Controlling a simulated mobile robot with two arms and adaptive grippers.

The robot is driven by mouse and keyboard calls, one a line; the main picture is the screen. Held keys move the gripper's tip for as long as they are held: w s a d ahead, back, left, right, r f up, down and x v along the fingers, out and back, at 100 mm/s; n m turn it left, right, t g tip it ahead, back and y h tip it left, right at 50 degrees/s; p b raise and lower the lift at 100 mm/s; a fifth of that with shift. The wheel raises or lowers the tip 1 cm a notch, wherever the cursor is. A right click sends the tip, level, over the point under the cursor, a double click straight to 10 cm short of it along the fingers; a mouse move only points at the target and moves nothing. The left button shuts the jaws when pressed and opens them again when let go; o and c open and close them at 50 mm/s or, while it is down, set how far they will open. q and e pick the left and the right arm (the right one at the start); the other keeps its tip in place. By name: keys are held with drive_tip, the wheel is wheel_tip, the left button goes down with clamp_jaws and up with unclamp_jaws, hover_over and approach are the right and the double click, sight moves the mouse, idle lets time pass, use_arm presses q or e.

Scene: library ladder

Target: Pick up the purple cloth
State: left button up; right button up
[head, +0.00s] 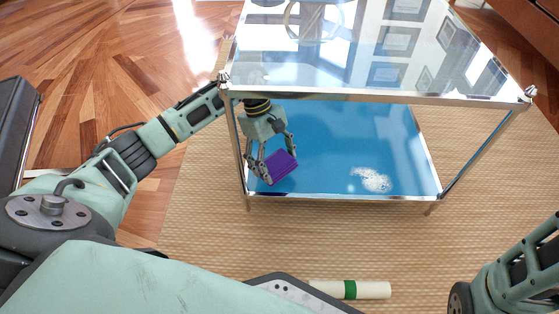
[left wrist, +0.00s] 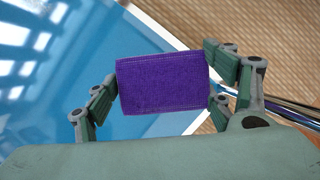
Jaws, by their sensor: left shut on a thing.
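The purple cloth (head: 280,167) is a small rectangle at the left side of the blue lower shelf (head: 340,140) of a glass-topped table. My left gripper (head: 276,166) reaches in under the glass top and is shut on the cloth. In the left wrist view the purple cloth (left wrist: 162,82) sits between the two fingers of the left gripper (left wrist: 162,85), over the edge of the blue shelf. Whether the cloth touches the shelf is unclear. My right arm shows at the lower right of the head view, but its fingertips are out of frame.
A white patch (head: 371,180) lies on the blue shelf, right of the cloth. The glass top (head: 360,60) and its metal frame are above my left gripper.

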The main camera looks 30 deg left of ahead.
use_arm(q)
drive_tip(key=w+a+p, duration=0.1)
drive_tip(key=w+a, duration=0.1)
drive_tip(key=a, duration=0.6)
drive_tip(key=w+a+p, duration=0.2)
drive_tip(key=w+a, duration=0.1)
drive_tip(key=a, duration=0.4)
drive_tip(key=shift+w+a, duration=0.2)
drive_tip(key=shift+a, duration=0.2)
drive_tip(key=shift+f, duration=0.1)
